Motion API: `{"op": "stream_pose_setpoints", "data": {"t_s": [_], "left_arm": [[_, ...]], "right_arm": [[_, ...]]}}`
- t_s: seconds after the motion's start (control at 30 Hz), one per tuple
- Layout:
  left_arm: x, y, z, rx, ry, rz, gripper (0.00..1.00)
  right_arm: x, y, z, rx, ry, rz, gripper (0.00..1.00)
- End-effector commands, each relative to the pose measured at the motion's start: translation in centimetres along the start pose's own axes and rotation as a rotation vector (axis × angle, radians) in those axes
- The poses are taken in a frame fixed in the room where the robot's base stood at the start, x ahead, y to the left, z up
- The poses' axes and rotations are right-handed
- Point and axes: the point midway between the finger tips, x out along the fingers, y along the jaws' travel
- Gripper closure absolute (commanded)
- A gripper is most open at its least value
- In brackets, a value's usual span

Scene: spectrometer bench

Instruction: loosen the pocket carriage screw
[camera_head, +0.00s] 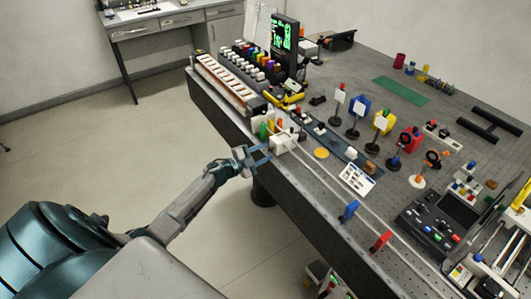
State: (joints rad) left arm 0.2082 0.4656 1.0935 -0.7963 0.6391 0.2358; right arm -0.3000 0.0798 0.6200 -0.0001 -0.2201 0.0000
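A white block-like carriage (283,143) sits at the near left end of a long pale rail (345,200) along the bench's front edge. Small coloured parts, green and orange, stand just behind it. I cannot make out a screw on the carriage at this size. My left gripper (262,155) is just left of the carriage, off the front edge of the bench. Its blue fingers look spread, with nothing visible between them, and point toward the carriage. Whether a fingertip touches it is unclear. My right gripper is out of view.
The perforated bench (300,215) holds a blue clip (349,211) and a red clip (381,241) farther along the rail. A white card (357,179), several optics on posts and a control box (440,220) stand behind. A rack of coloured vials (252,62) is at back left. Floor lies open at left.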

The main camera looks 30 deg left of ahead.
Motion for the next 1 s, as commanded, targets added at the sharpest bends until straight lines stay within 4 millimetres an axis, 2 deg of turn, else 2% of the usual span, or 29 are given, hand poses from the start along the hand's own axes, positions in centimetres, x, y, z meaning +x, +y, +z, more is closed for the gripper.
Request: {"op": "stream_pose_setpoints", "data": {"t_s": [0.3,0.5,0.7,1.0], "left_arm": [[-6.0,0.5,0.4,0.004,-0.002,0.006,0.63],[-8.6,0.3,0.2,0.003,-0.001,0.004,0.63],[-9.6,0.1,0.1,-0.001,0.0,0.002,0.63],[-9.6,0.1,0.1,-0.001,-0.001,0.002,0.63]], "right_arm": [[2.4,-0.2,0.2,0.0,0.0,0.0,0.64],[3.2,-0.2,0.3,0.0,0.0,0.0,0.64],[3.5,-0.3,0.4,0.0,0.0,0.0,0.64],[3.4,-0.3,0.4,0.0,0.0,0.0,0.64]]}}
